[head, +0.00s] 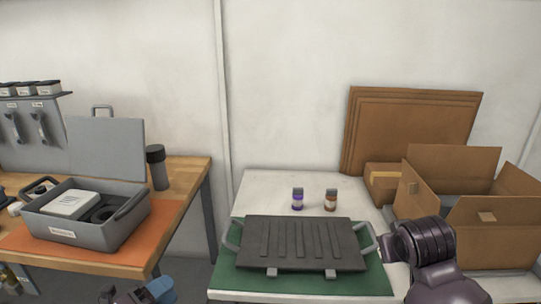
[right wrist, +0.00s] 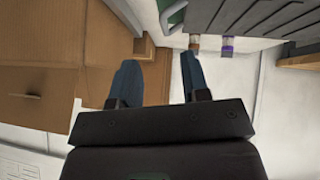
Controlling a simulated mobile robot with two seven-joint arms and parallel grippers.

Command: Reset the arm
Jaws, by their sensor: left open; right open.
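My left gripper (head: 138,292) shows only in part at the bottom edge of the head view, in front of the wooden bench. It is open, and I see nothing held in it. My right arm enters at the lower right of the head view, bent in front of the cardboard box. My right gripper (right wrist: 158,85) shows in the right wrist view with its two blue fingers spread apart and nothing between them. It is near the open cardboard box (right wrist: 50,60), beside the white table; whether it touches the box I cannot tell.
A dark ridged case (head: 303,243) lies on a green mat (head: 235,281) on the white table (head: 262,184). Two small bottles, purple (head: 298,199) and red-brown (head: 331,200), stand behind it. An open cardboard box (head: 495,225) is at right. A grey toolbox (head: 85,228) sits on the wooden bench (head: 190,172).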

